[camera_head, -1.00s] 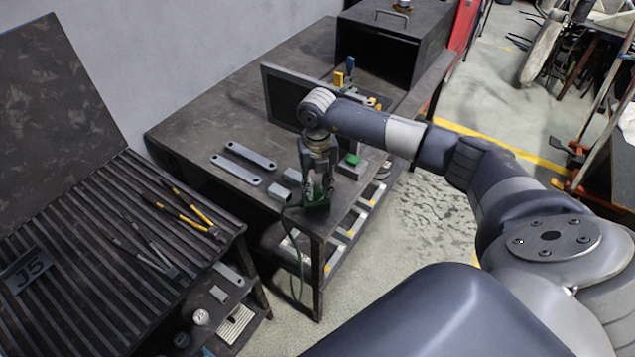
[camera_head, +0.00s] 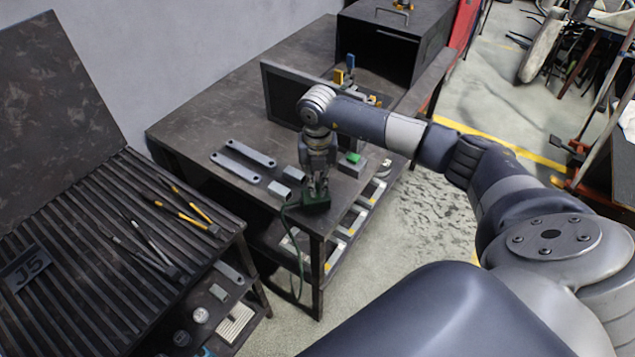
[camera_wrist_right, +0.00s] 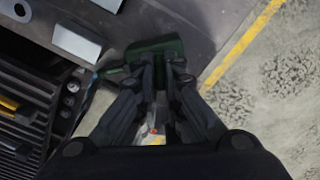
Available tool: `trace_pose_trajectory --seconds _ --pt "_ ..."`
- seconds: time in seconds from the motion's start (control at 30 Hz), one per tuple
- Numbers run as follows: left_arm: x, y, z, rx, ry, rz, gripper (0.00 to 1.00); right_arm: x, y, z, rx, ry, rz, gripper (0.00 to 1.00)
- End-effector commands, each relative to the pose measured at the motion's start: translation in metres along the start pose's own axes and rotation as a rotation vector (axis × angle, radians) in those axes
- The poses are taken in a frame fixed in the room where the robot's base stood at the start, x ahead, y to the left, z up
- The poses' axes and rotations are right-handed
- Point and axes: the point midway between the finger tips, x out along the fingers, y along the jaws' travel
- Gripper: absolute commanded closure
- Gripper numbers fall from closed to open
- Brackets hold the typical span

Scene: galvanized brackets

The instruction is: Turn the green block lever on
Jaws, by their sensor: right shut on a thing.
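The dark green block (camera_head: 316,203) sits at the near corner of the dark work table (camera_head: 215,110), with a green cable running down from it. My right gripper (camera_head: 318,187) points down onto the block and is shut on its lever. The lever itself is hidden between the fingers, so its position cannot be told. In the right wrist view the green block (camera_wrist_right: 158,46) lies just beyond the closed fingertips (camera_wrist_right: 158,75). My left gripper is not in view.
Two grey flat brackets (camera_head: 245,160) and small grey blocks (camera_head: 280,188) lie left of the gripper. A grey block with a bright green top (camera_head: 352,159) stands to the right. A dark upright panel (camera_head: 285,95) stands behind. A slatted bench (camera_head: 110,230) holds tools at left.

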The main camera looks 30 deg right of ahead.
Motion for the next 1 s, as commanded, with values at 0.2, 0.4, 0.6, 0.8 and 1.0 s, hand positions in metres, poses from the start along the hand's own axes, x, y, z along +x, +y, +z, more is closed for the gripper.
trace_pose_trajectory --seconds 0.2,0.4,0.6,0.8,1.0 --pt "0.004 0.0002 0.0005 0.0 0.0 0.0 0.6 -0.0001 0.0005 0.0005 0.194 -0.001 0.002 1.0" --pt "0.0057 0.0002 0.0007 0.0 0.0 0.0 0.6 -0.0004 0.0005 0.0005 0.385 -0.001 0.002 1.0" --pt "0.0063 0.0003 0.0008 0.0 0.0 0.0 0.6 -0.0007 0.0004 0.0003 0.575 0.0 0.002 1.0" --pt "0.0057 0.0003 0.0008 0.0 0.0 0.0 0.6 -0.0009 0.0005 0.0003 0.765 0.0 0.002 1.0" --pt "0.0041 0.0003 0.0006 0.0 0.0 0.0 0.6 -0.0016 0.0007 0.0006 0.954 0.0 0.003 1.0"
